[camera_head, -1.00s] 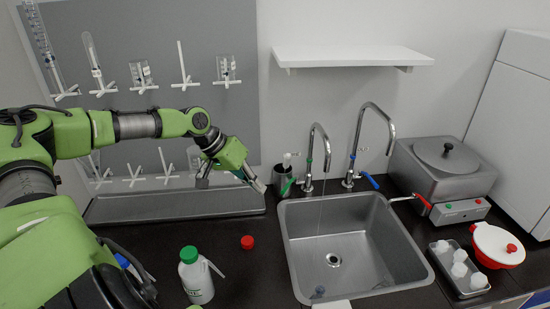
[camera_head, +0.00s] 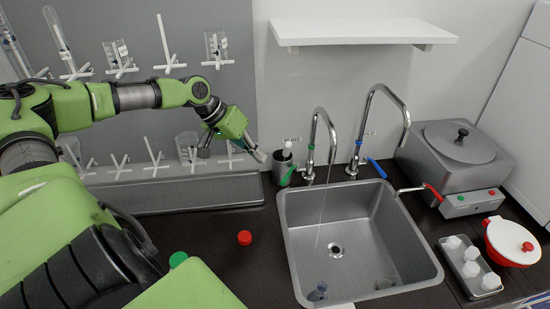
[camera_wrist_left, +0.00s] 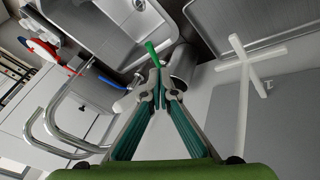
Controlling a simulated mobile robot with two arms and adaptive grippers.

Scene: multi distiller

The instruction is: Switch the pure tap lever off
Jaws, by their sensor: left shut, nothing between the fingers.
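The tap with the green collar (camera_head: 311,158) and green lever (camera_head: 287,177) stands at the sink's back left. Its label is too small to read clearly. The lever points left and toward me. A thin stream of water falls from this spout. My left gripper (camera_head: 263,157) is shut and empty, just left of the lever and slightly higher in the picture. In the left wrist view, the green lever (camera_wrist_left: 152,50) shows just beyond the closed fingertips (camera_wrist_left: 160,75); I cannot tell if they touch. My right gripper is not in view.
A second tap with a blue lever (camera_head: 376,167) stands to the right. A grey cup (camera_head: 284,165) is close behind the green lever. A red cap (camera_head: 245,237) lies on the counter.

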